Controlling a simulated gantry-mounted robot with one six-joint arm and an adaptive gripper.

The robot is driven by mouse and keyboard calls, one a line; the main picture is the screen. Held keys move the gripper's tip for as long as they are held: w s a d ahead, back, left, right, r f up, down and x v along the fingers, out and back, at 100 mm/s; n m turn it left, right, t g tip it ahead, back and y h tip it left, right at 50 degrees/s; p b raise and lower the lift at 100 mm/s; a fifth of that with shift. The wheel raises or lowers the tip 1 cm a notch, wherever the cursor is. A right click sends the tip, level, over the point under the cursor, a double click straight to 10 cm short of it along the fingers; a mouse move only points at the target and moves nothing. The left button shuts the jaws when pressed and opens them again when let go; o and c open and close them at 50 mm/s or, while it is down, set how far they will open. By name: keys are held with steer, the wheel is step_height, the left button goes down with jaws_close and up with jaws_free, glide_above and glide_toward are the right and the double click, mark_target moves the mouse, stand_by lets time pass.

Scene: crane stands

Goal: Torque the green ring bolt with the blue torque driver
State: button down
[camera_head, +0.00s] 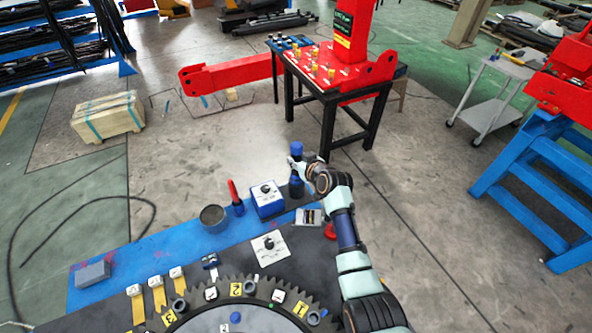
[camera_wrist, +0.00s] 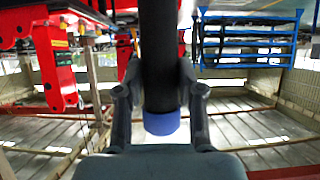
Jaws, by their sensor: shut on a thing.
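My gripper (camera_head: 299,170) is shut on the blue torque driver (camera_head: 296,149), a dark upright cylinder with a blue cap. It is at the back right of the blue-edged table. In the wrist view, my fingers (camera_wrist: 160,95) close around the driver's dark body (camera_wrist: 160,50), and its blue end (camera_wrist: 162,123) shows below. A dark toothed ring (camera_head: 225,288) with yellow number tags lies at the table's front. A small green spot (camera_head: 271,305) shows on the ring; I cannot tell whether it is the green ring bolt. The driver is well behind and apart from the ring.
A blue box with a knob (camera_head: 267,198), a red-handled tool (camera_head: 234,192), a grey cup (camera_head: 213,218) and a white plate with a knob (camera_head: 270,246) stand on the table (camera_head: 140,251). A grey block (camera_head: 92,273) lies at the left. A red stand (camera_head: 325,80) is behind.

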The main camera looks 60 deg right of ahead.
steer(key=shift+r+p, duration=4.45)
steer(key=shift+r, duration=1.45)
